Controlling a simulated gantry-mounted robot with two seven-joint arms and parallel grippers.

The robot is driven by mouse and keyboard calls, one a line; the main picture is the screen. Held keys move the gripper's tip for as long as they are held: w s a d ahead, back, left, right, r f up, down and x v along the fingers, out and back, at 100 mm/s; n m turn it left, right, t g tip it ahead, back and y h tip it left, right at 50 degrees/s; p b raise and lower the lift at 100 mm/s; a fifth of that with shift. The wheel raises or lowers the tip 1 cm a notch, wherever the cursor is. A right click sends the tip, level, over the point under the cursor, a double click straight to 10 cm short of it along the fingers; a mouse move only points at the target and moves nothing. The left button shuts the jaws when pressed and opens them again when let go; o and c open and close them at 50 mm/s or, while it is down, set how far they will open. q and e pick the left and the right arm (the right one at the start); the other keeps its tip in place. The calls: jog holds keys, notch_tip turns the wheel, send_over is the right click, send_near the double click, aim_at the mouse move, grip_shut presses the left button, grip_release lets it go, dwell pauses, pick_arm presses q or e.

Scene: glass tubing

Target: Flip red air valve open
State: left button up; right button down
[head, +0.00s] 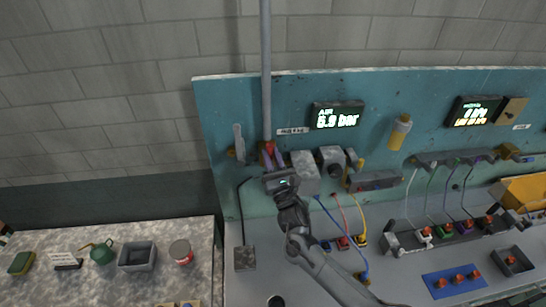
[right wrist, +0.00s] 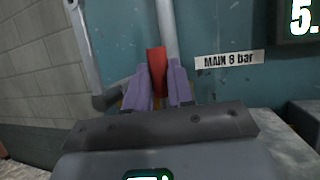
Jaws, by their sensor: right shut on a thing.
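The red air valve handle (head: 269,146) sits on the grey vertical pipe (head: 266,80) at the left of the teal panel. In the right wrist view the red handle (right wrist: 156,70) stands roughly upright, close to in line with the pipe (right wrist: 167,25). My right gripper (head: 272,158) reaches up to the valve, and its purple fingers (right wrist: 160,88) are shut on the handle, one on each side. The handle's lower part and the valve body are mostly hidden behind the fingers and gripper. My left gripper is not in view.
A "MAIN 8 bar" label (right wrist: 229,63) is right of the valve. A lit AIR display (head: 337,115) shows a bar reading. A grey block (head: 305,172) stands close right of my gripper, and a grey lever-like part (head: 239,143) stands left of the pipe.

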jog(key=shift+f, duration=0.15)
jog(key=c, duration=1.3)
grip_release()
jog(key=shift+o, duration=0.3)
jog(key=b+v, duration=0.1)
jog(key=v, duration=0.9)
jog(key=shift+s, duration=0.35)
jog(key=shift+d+f, duration=0.1)
jog(key=shift+f, duration=0.05)
